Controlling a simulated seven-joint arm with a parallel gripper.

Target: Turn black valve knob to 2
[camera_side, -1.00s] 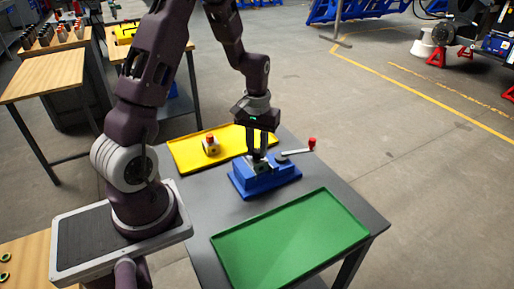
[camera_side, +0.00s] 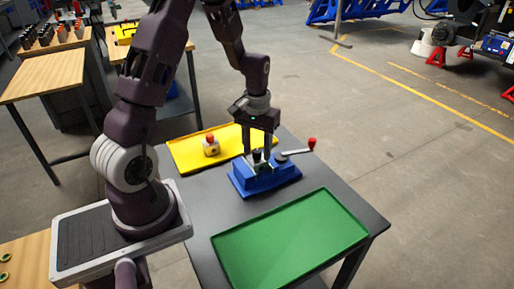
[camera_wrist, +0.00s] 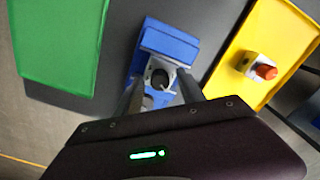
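The black valve knob (camera_side: 257,155) stands on top of a blue valve block (camera_side: 262,182) on the grey table. In the wrist view the round black knob (camera_wrist: 160,78) shows between my fingers, with a light mark toward its lower side. The digits around it are too small to read. My gripper (camera_side: 257,154) points down over the block. Its fingers are spread on either side of the knob, with gaps visible, and hold nothing. The wrist view also shows the open fingers (camera_wrist: 160,90).
A lever with a red knob (camera_side: 312,144) sticks out to the right of the block. A yellow tray (camera_side: 185,158) behind holds a small box with a red button (camera_side: 211,147). An empty green tray (camera_side: 290,240) lies in front.

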